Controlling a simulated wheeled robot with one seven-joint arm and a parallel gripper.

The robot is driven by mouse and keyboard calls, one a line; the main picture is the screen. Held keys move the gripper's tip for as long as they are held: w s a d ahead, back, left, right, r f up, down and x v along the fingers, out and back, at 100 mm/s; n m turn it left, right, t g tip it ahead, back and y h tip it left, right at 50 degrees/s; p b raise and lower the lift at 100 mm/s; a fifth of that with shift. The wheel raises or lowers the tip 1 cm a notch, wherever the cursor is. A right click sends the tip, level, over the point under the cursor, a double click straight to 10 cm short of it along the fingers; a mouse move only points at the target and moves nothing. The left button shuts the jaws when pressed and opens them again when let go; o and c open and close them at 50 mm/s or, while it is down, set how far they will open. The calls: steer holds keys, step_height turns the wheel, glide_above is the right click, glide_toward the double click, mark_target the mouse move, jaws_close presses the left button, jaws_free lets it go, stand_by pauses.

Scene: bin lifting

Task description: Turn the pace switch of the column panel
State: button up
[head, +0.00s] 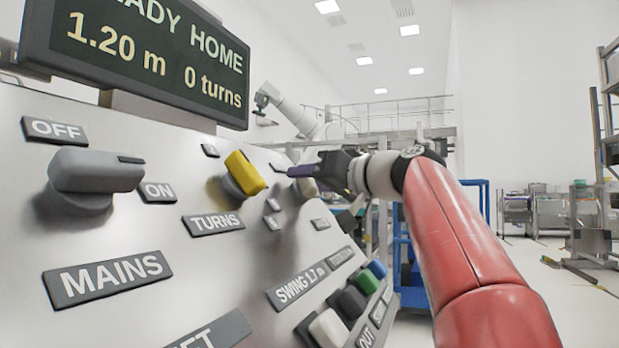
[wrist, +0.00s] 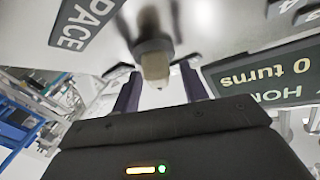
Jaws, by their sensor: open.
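The pace switch (wrist: 155,62) is a pale beige knob on the sloped panel, beside the PACE label (wrist: 88,20) in the wrist view. In the head view the knob (head: 308,187) is partly hidden by my gripper (head: 292,175). My gripper (wrist: 160,75) is open, with one dark purple finger on each side of the knob's outer end. A gap shows between the knob and each finger in the wrist view.
The yellow TURNS knob (head: 244,174) is left of my gripper. The grey MAINS knob (head: 97,172) points to ON. A display (head: 140,50) above reads 1.20 m, 0 turns, HOME. Several push buttons (head: 352,303) are lower right on the panel.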

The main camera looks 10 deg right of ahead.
steer(key=shift+w, duration=0.1)
steer(key=shift+c, duration=0.2)
jaws_close()
steer(key=shift+f, duration=0.1)
steer(key=shift+n+y, duration=0.3)
steer(key=shift+n, duration=0.1)
steer(key=n+g+y+b, duration=0.1)
steer(key=n, duration=0.1)
steer(key=shift+n+y, duration=0.3)
steer(key=shift+y, duration=0.1)
steer(key=shift+a+n+g+y+p, duration=0.1)
steer(key=shift+n+g+y+p, duration=0.1)
steer(key=shift+n+g+y, duration=0.8)
steer(key=shift+a+n+g+y+p, duration=0.15)
steer(key=shift+n+g+y, duration=0.3)
steer(key=shift+n, duration=1.05)
steer(key=shift+d, duration=0.1)
steer(key=shift+o, duration=0.2)
jaws_free()
